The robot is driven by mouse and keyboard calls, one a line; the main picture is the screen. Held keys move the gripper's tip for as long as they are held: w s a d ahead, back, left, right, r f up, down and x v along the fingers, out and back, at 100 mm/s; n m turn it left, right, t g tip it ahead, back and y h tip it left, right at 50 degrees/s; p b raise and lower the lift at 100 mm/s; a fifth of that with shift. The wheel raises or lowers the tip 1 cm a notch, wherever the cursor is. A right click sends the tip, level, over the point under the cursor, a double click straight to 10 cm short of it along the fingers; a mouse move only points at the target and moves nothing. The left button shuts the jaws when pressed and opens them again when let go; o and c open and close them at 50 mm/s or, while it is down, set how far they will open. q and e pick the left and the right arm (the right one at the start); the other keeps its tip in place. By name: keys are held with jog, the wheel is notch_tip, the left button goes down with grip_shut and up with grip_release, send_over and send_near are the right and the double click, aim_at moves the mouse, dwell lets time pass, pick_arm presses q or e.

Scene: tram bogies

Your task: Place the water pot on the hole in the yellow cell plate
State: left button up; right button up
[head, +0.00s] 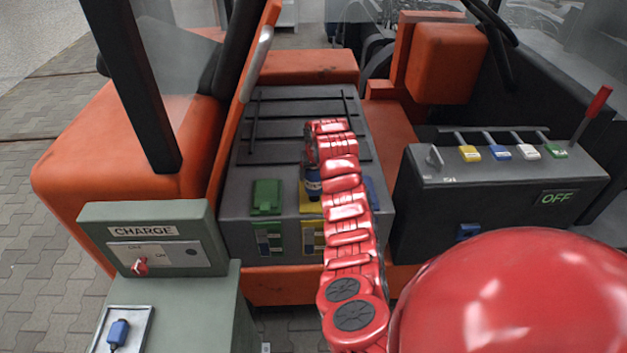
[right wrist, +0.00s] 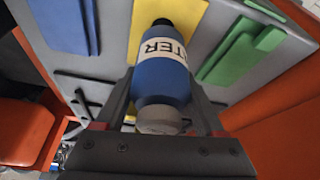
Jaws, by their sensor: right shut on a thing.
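The water pot (head: 313,184) is a blue bottle with a white band lettered "TER" and a dark tip. It also shows in the right wrist view (right wrist: 160,82). My right gripper (right wrist: 160,95) is shut on it, one finger on each side. The yellow cell plate (head: 306,208) lies on the grey battery box, between a green and a blue plate. In the right wrist view the pot's tip points at the yellow plate (right wrist: 190,14). The hole is hidden, and I cannot tell if the tip touches the plate. My left gripper is out of view.
The green plate (head: 266,196) is left of the yellow one; the blue plate (head: 371,192) is partly behind my right arm. A grey charge box (head: 150,240) stands at front left. A dark lever console (head: 500,185) stands at right. Orange bodywork borders the battery box.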

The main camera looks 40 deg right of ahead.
aim_at(313, 181)
jog(key=shift+f+p, duration=0.3)
jog(key=shift+p, duration=0.05)
notch_tip(313, 181, down, 2)
jog(key=shift+f+p, duration=0.2)
jog(key=shift+p, duration=0.35)
jog(key=shift+f, duration=0.2)
jog(key=shift+f, duration=0.15)
